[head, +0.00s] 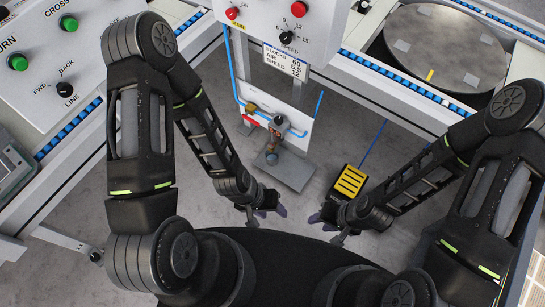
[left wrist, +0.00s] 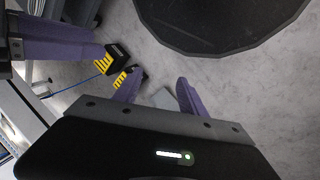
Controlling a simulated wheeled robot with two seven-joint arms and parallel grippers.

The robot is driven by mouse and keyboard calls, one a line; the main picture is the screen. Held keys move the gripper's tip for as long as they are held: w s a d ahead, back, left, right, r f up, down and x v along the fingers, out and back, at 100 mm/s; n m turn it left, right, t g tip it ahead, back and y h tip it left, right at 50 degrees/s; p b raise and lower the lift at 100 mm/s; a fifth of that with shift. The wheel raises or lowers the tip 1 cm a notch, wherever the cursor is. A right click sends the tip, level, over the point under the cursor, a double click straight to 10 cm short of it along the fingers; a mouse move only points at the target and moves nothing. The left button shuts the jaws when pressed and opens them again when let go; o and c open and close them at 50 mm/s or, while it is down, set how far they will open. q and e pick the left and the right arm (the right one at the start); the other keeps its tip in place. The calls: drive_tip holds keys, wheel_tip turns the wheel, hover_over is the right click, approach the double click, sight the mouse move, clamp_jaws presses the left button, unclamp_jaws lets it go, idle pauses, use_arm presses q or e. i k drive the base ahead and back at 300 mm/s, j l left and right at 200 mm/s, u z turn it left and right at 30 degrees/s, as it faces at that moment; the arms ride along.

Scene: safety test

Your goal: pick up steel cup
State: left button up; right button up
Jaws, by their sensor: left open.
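I cannot make out a steel cup in either view. My left gripper (head: 268,214) hangs low near the middle of the head view, with its purple fingers apart and nothing between them. In the left wrist view its two fingers (left wrist: 158,92) are spread, with floor and part of a grey plate seen beyond the gap. My right gripper (head: 322,224) is just to the right of the left one in the head view; its fingers look apart and empty.
A yellow and black pedal (head: 348,184) lies on the floor. A small stand with a grey base plate (head: 287,170) is ahead. Control panels (head: 70,50) are at the left and top. A large round plate (head: 446,48) sits at upper right. Grey floor is open between them.

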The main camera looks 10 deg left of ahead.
sight(272, 157)
drive_tip(key=z, duration=1.95)
drive_tip(key=k+j, duration=0.25)
drive_tip(key=j, duration=0.2)
drive_tip(key=k+j, duration=0.55)
drive_tip(key=j, duration=0.3)
drive_tip(key=k+j, duration=0.1)
drive_tip(key=j, duration=0.25)
drive_tip(key=i+j, duration=0.3)
drive_tip(key=i, duration=0.05)
